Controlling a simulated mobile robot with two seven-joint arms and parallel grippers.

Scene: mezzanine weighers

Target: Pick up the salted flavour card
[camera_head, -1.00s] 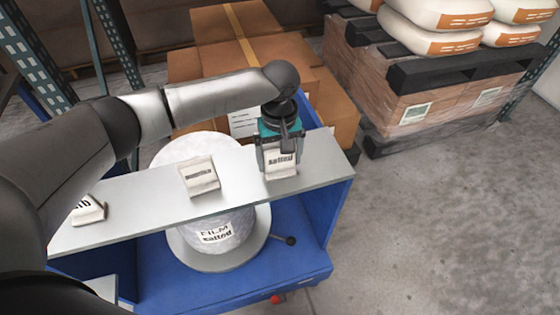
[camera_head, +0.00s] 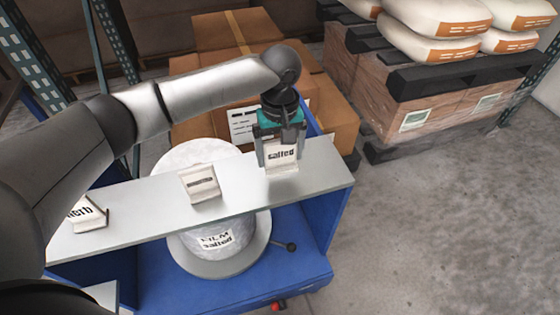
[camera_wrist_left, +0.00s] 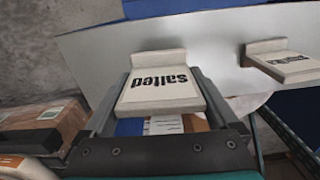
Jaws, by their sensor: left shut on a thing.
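The salted card (camera_head: 281,157) is a white block-like card with "salted" in black on its face. My left gripper (camera_head: 280,152) is shut on it near the right end of the grey shelf (camera_head: 325,172). In the left wrist view the salted card (camera_wrist_left: 160,88) sits between the fingers, its lettering upside down. It looks lifted slightly, though I cannot tell for certain that its foot is clear of the shelf. My right gripper is not in view.
Another card (camera_head: 200,183) stands mid-shelf and a third card (camera_head: 87,213) at the left. A film roll (camera_head: 208,241) labelled "salted" sits below the shelf on a blue cart (camera_head: 235,285). Cardboard boxes (camera_head: 225,40) are behind. Floor at right is clear.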

